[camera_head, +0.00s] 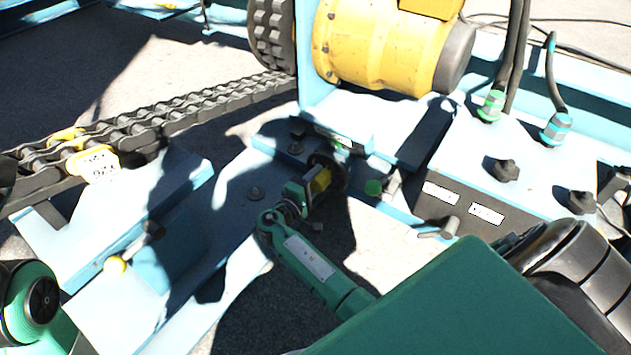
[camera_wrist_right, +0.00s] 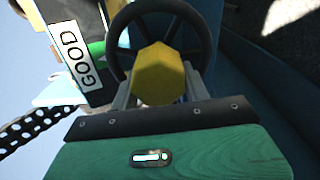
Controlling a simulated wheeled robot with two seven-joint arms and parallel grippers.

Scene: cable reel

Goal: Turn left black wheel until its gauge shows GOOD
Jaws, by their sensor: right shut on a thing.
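The black wheel (camera_wrist_right: 190,22) with a yellow hub (camera_wrist_right: 158,75) fills the middle of the right wrist view. In the head view the wheel (camera_head: 330,165) is partly hidden by my right gripper (camera_head: 313,188). The gripper's grey fingers lie on both sides of the yellow hub, shut on it. A white label reading GOOD (camera_wrist_right: 73,54) shows left of the wheel in the wrist view; I cannot make out a separate pointer. A small green and white strip (camera_head: 340,141) lies just behind the wheel in the head view. My left gripper is not in view.
A heavy chain (camera_head: 190,110) runs along the left to a black sprocket (camera_head: 272,35). A yellow motor (camera_head: 380,50) stands behind the wheel. A blue box with black knobs (camera_head: 507,170) and cables stands to the right. Blue frame plates (camera_head: 120,215) lie at the left.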

